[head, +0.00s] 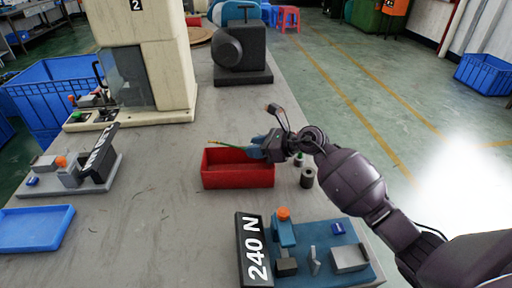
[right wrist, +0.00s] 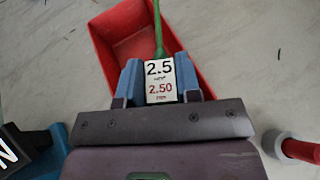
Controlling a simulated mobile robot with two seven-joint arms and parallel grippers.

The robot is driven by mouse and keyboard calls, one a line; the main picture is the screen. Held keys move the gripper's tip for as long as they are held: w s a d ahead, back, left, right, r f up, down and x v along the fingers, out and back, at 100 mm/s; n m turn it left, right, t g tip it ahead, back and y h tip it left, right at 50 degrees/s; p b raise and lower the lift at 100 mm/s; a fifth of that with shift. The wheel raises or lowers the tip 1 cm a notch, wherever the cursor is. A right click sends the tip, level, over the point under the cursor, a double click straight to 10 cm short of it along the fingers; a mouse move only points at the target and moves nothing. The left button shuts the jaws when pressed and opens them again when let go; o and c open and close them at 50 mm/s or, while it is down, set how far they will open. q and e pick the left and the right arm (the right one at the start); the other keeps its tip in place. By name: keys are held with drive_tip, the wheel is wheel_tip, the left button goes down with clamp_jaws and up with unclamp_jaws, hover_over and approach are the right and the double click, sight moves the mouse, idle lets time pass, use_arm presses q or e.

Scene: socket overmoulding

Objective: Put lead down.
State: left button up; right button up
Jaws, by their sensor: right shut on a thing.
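My right gripper (head: 262,147) is over the right end of a red open bin (head: 238,180). Its blue fingers, seen in the right wrist view (right wrist: 159,82), are shut on a green lead (head: 228,146). The lead points left over the bin in the head view. In the right wrist view the green lead (right wrist: 158,35) runs forward from the fingers across the red bin (right wrist: 103,45). A white tag (right wrist: 160,80) reading 2.5 and 2.50 shows between the fingers. The visible part of the bin looks empty. My left gripper is not in view.
A blue fixture (head: 320,262) with a black 240 N sign (head: 254,250) stands in front of the bin. Small dark cylinders (head: 307,177) stand right of it. A grey fixture (head: 70,175) and blue tray (head: 35,230) are at left.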

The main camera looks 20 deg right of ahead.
drive_tip(key=shift+f, duration=0.35)
drive_tip(key=shift+f, duration=0.2)
drive_tip(key=o, duration=1)
